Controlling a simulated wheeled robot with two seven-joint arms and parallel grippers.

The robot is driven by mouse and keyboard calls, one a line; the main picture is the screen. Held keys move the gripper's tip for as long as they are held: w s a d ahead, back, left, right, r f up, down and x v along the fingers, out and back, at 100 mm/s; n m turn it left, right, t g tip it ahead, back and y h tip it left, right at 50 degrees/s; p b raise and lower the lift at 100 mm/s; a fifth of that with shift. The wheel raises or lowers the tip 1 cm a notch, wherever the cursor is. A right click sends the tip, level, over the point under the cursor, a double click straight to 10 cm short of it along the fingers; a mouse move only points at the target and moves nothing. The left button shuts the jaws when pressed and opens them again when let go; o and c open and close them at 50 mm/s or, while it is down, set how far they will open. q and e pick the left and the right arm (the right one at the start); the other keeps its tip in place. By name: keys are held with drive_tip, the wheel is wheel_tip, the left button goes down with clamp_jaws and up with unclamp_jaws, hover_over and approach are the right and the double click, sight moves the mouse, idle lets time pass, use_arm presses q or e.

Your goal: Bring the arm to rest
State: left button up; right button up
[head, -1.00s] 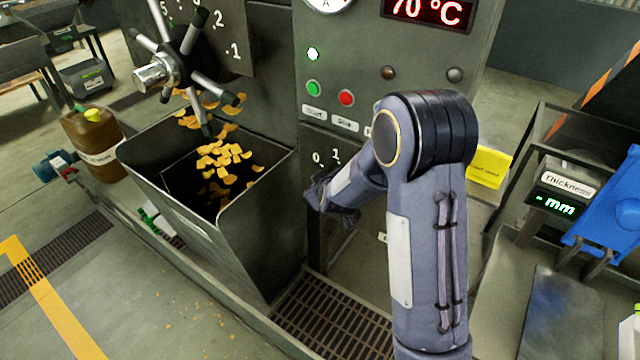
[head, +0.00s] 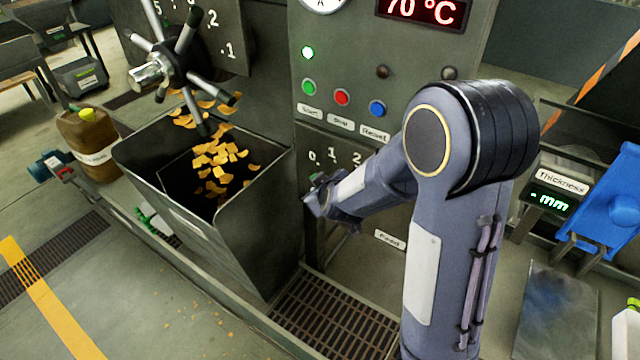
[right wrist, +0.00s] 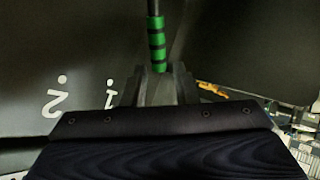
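My right arm comes in from the lower right in the head view and bends left. Its gripper (head: 318,198) is beside the dial panel marked 0, 1, 2, right of the hopper. In the right wrist view, a green-banded lever handle (right wrist: 157,42) stands just beyond my right gripper (right wrist: 160,80). The two fingers look spread, with the handle's end near the gap between them. A bit of green also shows at the gripper in the head view. Contact cannot be made out. My left gripper is not in view.
The hopper (head: 235,235) with orange chips falling in stands left of my gripper. A spoked handwheel (head: 175,65) is above it. A thickness gauge (head: 553,192) and blue part (head: 610,200) stand at right.

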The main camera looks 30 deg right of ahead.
drive_tip(key=shift+s, duration=0.1)
idle(0.4)
drive_tip(key=s+a+r+m+g+y, duration=0.1)
drive_tip(key=s+a+r+y, duration=0.1)
drive_tip(key=s, duration=0.7)
drive_tip(key=s+a+r+m+g+y, duration=0.2)
drive_tip(key=s+r, duration=0.1)
drive_tip(key=s, duration=0.7)
drive_tip(key=s+a+r+m+g+y, duration=0.2)
drive_tip(key=s+a, duration=0.1)
drive_tip(key=s, duration=0.6)
drive_tip(key=shift+s+r, duration=0.35)
drive_tip(key=shift+s, duration=0.05)
drive_tip(key=shift+a, duration=0.1)
